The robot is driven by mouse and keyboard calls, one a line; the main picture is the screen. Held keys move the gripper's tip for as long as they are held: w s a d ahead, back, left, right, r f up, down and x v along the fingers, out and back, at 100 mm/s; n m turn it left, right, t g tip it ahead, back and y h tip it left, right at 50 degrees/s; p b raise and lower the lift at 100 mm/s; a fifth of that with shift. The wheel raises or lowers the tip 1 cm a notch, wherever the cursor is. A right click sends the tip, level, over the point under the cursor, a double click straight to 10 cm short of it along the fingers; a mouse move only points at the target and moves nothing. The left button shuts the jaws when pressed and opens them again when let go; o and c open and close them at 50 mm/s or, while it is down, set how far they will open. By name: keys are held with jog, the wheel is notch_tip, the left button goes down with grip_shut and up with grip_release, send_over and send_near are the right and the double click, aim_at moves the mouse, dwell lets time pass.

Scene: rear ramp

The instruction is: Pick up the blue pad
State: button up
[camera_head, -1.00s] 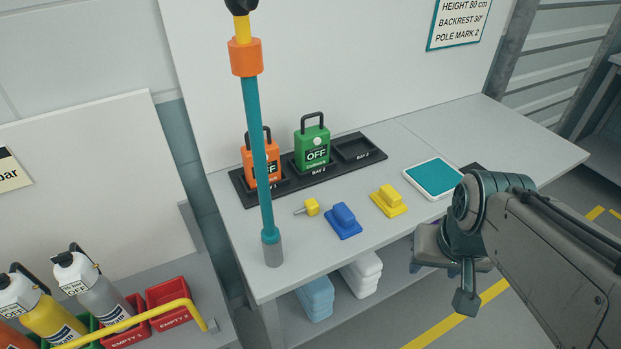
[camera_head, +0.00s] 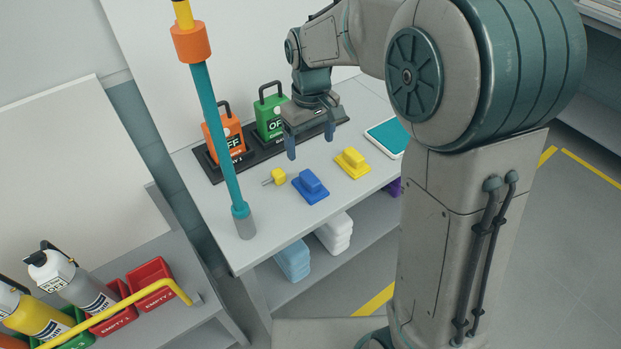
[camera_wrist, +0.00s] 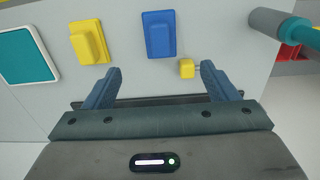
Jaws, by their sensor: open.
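The blue pad (camera_head: 310,187) lies on the grey bench, a flat plate with a raised block on top. In the wrist view the blue pad (camera_wrist: 159,35) is ahead of the fingers, slightly right of the yellow pad. My gripper (camera_head: 311,146) is open and empty, pointing down above the bench, behind the blue pad and in front of the green box. In the wrist view my gripper (camera_wrist: 160,85) shows its two fingers spread apart with nothing between them.
A yellow pad (camera_head: 352,163) and a small yellow knob (camera_head: 278,176) flank the blue pad. A teal pole (camera_head: 222,140) stands at left. Orange (camera_head: 226,143) and green (camera_head: 268,121) boxes stand in a black tray behind. A teal-topped white tray (camera_head: 388,138) lies at right.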

aim_at(310, 177)
notch_tip(310, 177, down, 14)
jog(key=shift+w+r+p, duration=0.1)
jog(key=shift+r+p, duration=0.05)
jog(key=shift+p, duration=0.5)
jog(key=c, duration=1.1)
